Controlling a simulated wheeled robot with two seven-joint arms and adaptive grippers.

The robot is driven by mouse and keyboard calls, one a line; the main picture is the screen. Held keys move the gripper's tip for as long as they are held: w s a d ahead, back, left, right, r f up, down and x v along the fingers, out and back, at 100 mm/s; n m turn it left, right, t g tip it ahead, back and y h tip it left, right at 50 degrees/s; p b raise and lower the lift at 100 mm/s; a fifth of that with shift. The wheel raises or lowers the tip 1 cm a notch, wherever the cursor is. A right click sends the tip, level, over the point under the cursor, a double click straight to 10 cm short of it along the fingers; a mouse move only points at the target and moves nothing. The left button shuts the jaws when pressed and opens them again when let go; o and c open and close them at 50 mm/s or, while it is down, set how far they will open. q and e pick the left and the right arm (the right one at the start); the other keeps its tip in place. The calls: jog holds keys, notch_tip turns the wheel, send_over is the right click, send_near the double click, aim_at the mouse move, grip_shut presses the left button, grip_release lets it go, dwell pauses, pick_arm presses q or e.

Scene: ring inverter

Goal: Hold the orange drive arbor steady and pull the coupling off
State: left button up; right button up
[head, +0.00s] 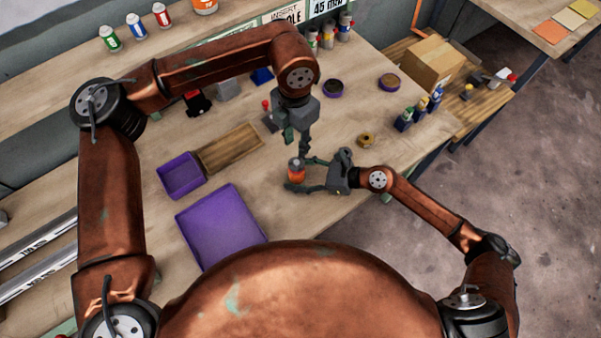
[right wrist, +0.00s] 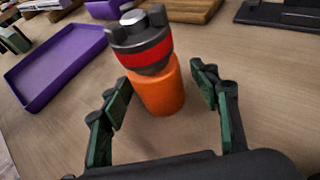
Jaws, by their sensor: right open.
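The orange drive arbor (head: 296,175) stands upright on the table, and it also shows in the right wrist view (right wrist: 160,92). The coupling (right wrist: 140,42), dark grey with a red band and prongs, sits on top of it. My right gripper (head: 298,174) is open, coming in low from the right. In the right wrist view its green-padded fingers (right wrist: 163,88) stand on either side of the arbor, with gaps visible on both sides. My left gripper (head: 304,152) points down just above the coupling in the head view; whether its fingers are apart is too small to tell.
Brass ring (head: 366,139), small bottles (head: 420,110) and cardboard box (head: 432,64) are to the right. Purple round dishes (head: 333,88) sit behind. Bare table surrounds the arbor.

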aim_at(296, 162)
jog(key=shift+c, duration=0.7)
grip_shut()
pick_arm(q)
jog(key=o, duration=0.6)
jog(key=shift+d+r+n, duration=0.2)
jog(key=shift+r+n, duration=0.6)
jog(key=shift+r, duration=0.05)
jog(key=shift+o, duration=0.2)
notch_tip(296, 162, down, 7)
jog(key=shift+r, duration=0.15)
jog(key=shift+a+f, duration=0.2)
jog(key=shift+f, duration=2.35)
